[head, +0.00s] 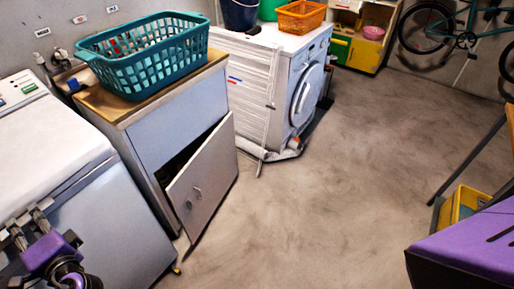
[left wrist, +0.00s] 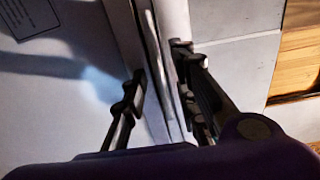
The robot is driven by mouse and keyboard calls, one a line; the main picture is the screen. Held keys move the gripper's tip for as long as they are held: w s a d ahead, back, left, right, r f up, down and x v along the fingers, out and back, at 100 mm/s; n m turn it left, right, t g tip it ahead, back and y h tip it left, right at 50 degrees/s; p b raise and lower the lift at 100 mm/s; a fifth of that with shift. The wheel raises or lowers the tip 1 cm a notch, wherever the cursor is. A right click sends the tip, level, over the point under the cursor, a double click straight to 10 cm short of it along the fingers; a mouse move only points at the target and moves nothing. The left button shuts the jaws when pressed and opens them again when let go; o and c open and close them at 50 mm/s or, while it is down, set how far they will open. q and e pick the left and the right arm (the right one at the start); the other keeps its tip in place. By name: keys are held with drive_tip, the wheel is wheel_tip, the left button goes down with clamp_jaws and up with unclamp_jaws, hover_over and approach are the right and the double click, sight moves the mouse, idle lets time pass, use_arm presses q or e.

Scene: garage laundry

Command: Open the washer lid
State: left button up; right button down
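The washer is the white top-loading machine at the left edge of the head view. Its lid (head: 48,142) looks down flat on top, with a grey front panel (head: 115,225) below. My left gripper (head: 29,222) is at the lid's front edge, at lower left. In the left wrist view my left gripper (left wrist: 160,82) has its two fingers apart, one on each side of a pale edge strip (left wrist: 158,60). I cannot tell whether either finger touches it. My right gripper is not in view.
A cabinet with its door (head: 205,180) ajar stands right of the washer, with a teal basket (head: 150,65) on top. Beyond are a drying rack (head: 252,90) and a front-loading machine (head: 308,95). The middle floor is clear. A yellow bin (head: 462,205) is at right.

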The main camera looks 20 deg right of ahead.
use_arm(q)
drive_tip(key=shift+w+a, duration=0.1)
clamp_jaws()
idle(0.4)
